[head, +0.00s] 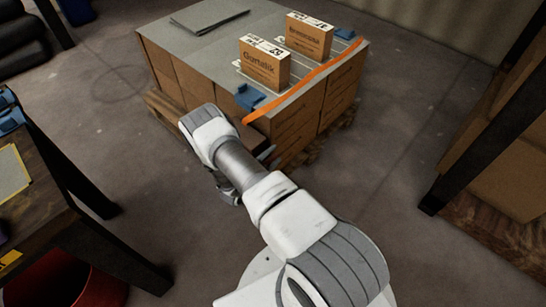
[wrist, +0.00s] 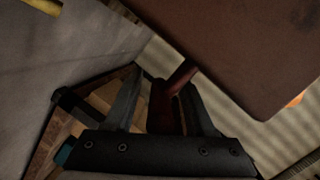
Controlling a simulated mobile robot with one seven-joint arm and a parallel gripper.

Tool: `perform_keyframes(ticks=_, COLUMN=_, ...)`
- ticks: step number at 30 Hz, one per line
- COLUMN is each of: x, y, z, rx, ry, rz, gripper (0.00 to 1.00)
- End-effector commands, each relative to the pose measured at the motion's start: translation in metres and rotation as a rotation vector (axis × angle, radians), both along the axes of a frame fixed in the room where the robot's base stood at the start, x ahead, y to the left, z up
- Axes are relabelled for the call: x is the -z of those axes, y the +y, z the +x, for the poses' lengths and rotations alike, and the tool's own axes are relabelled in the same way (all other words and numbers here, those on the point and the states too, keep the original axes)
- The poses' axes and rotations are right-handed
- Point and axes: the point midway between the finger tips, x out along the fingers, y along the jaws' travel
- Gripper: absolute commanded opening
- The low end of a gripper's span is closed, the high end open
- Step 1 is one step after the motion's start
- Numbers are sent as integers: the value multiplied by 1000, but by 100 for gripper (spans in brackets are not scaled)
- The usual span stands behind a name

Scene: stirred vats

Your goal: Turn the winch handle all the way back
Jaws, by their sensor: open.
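In the wrist view a dark red handle (wrist: 162,108) on a short rod stands between the two fingers of my gripper (wrist: 161,84). The fingers are open, one on each side of it, with the right finger close to it. The rod runs up to a large flat red-brown plate (wrist: 245,45), which looks like part of the winch. Whether the fingers touch the handle is hard to tell in the dark. In the head view my arm reaches to the near side of a pallet load and hides the handle and most of my gripper.
The stacked cartons (head: 290,128) stand on a wooden pallet under a grey sheet (head: 188,55). An orange strap (head: 305,80) crosses the top beside two small boxes (head: 264,67) (head: 308,38). A dark table (head: 55,205) is at left, a shelf (head: 490,130) at right. Floor between is clear.

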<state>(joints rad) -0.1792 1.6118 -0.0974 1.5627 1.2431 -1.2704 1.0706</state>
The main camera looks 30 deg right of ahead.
Motion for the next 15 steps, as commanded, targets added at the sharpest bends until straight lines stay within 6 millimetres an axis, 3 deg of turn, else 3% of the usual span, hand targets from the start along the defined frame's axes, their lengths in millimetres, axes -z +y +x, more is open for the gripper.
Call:
perform_keyframes(ticks=3, x=0, y=0, z=0, rx=0, ry=0, rz=0, gripper=51)
perform_keyframes(ticks=12, x=1, y=0, z=-1, rx=-1, ry=1, rz=1, gripper=0)
perform_keyframes(ticks=15, x=1, y=0, z=-1, rx=0, ry=3, rz=1, gripper=0)
